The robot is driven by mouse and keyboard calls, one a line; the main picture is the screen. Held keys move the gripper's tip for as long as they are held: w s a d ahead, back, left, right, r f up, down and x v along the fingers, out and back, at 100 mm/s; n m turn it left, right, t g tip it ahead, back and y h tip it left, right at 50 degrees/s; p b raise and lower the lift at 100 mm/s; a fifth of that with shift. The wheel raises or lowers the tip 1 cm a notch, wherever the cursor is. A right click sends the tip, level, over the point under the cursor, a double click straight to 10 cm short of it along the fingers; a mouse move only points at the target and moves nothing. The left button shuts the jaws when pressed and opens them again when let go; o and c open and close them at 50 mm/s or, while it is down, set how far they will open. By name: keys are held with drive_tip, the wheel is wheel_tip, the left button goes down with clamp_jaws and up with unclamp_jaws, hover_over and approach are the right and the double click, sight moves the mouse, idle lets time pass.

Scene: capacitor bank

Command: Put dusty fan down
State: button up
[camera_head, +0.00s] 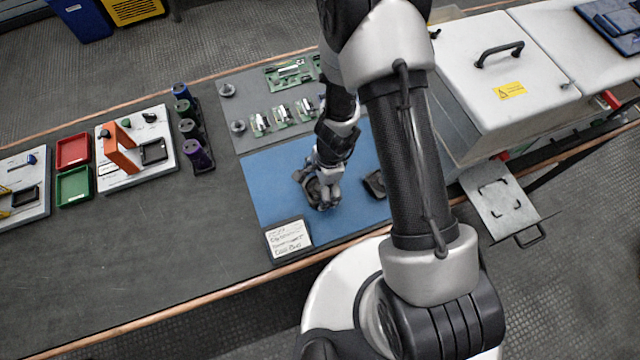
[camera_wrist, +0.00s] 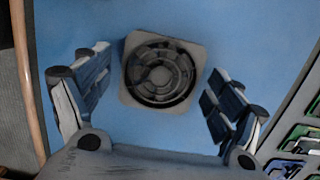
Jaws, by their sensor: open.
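A square grey fan (camera_wrist: 160,73) with a round dark rotor lies flat on the blue mat (camera_wrist: 140,20) in the wrist view. My gripper (camera_wrist: 155,74) is open, with one finger on each side of the fan and a gap visible on both sides. In the head view my gripper (camera_head: 325,190) is low over the blue mat (camera_head: 272,190) and largely hides what is under it. A small dark object (camera_head: 374,184) sits on the mat just right of my gripper, partly behind my arm; I cannot tell what it is.
A handwritten card (camera_head: 289,237) stands at the mat's front left corner. Green circuit boards (camera_head: 283,117) lie on the grey mat behind. Purple and green cylinders (camera_head: 195,150) stand to the left. A white lidded box (camera_head: 500,85) is at right. The bench front left is clear.

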drive_tip(key=shift+r, duration=0.1)
wheel_tip(320, 180, up, 35)
drive_tip(key=d+n+t+y+p, duration=0.1)
drive_tip(key=d+n+t+p, duration=0.1)
drive_tip(key=n+p, duration=0.6)
drive_tip(key=s+d+r+n+t+h, duration=0.1)
drive_tip(key=s+d+r+n, duration=0.2)
drive_tip(key=s+r, duration=0.3)
drive_tip(key=s+d+r+n+t+h+p, duration=0.1)
drive_tip(key=s+d+r+n+t, duration=0.1)
drive_tip(key=s+d+r, duration=0.3)
wheel_tip(320, 180, up, 3)
drive_tip(key=shift+s+d+n+h, duration=0.25)
drive_tip(key=shift+s+n+h, duration=0.15)
drive_tip(key=shift+s+n, duration=0.6)
